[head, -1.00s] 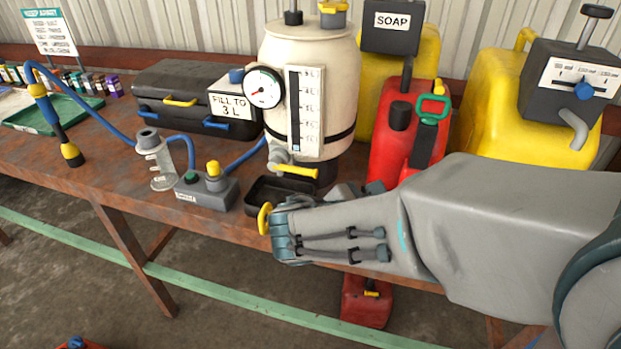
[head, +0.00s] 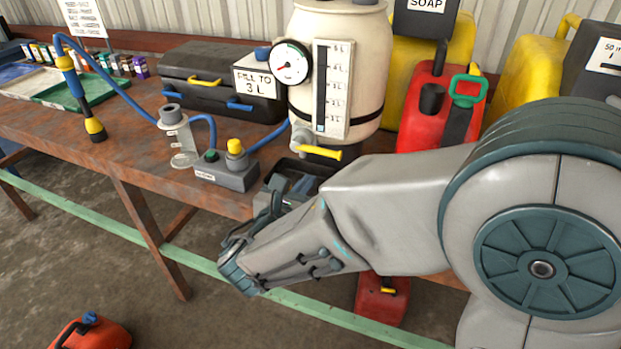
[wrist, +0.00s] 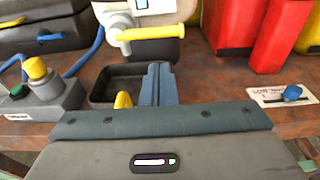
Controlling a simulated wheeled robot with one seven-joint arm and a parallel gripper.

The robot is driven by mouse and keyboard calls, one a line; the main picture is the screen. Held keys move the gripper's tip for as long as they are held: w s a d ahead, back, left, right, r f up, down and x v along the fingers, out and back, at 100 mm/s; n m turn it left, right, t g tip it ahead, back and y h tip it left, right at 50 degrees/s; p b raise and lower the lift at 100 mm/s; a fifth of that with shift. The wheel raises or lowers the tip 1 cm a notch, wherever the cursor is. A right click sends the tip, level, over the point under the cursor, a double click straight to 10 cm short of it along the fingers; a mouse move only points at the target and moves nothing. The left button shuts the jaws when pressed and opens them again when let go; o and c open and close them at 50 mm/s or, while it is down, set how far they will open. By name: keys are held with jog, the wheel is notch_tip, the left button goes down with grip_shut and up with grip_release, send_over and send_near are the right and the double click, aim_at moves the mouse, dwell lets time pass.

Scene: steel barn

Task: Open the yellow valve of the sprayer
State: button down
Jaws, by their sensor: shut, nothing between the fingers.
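The sprayer is a cream tank (head: 370,60) with a round gauge and a level scale. Its yellow valve lever (head: 322,152) points right, roughly level, from a pale fitting low on the tank's front. In the wrist view the yellow lever (wrist: 155,32) lies across the top, just beyond my fingers. My gripper (head: 287,187) is shut and empty, in front of and below the lever, by the black tray. The wrist view shows its blue-grey fingers (wrist: 158,72) together, apart from the lever. A yellow piece (wrist: 123,100) shows left of them; I cannot tell what it belongs to.
A black tray (wrist: 98,98) sits under the valve. A grey box with a yellow knob (head: 226,172) and a measuring cup (head: 180,140) stand to the left. A red can (head: 418,97) stands right of the tank. A blue hose crosses the left bench.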

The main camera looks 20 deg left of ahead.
aim_at(317, 149)
jog(key=w+f, duration=0.1)
jog(key=w, duration=0.7)
jog(key=shift+w+d, duration=0.15)
jog(key=shift+d, duration=0.2)
jog(key=shift+d+r+p, duration=0.1)
jog(key=shift+d+p, duration=0.05)
jog(key=shift+p, duration=0.35)
